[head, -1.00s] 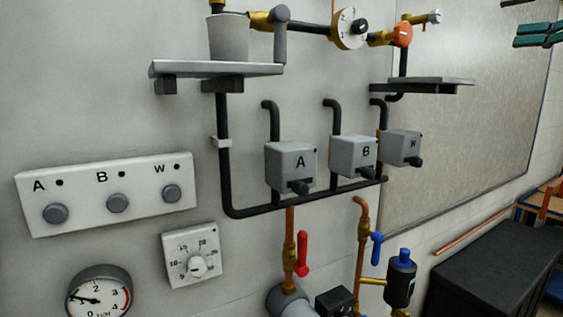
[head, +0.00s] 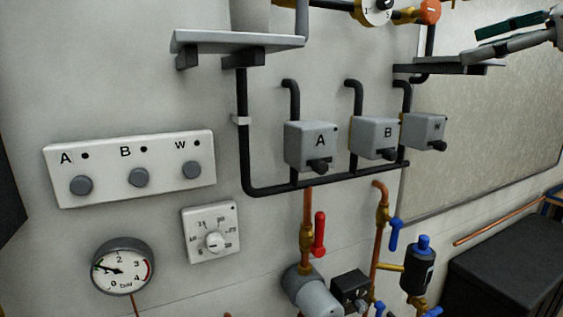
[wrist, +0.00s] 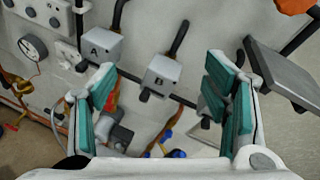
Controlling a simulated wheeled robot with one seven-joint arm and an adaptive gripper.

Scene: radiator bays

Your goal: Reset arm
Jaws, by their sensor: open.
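My gripper (wrist: 168,100) is open, its green-padded fingers spread wide in the wrist view with nothing between them. In the head view part of my gripper (head: 520,35) shows at the top right edge, in front of the board and near the right-hand shelf. In the wrist view, valve boxes A (wrist: 100,44) and B (wrist: 160,76) lie beyond the fingers. The right finger covers part of the pipework behind it.
A grey shelf (head: 225,41) and a right-hand shelf (head: 450,69) jut from the wall. Valve boxes A (head: 312,146), B (head: 375,137) and W (head: 424,131) sit on black pipe. A button panel (head: 130,168), dial (head: 212,232) and gauge (head: 122,266) are at left. A black cabinet (head: 505,265) stands lower right.

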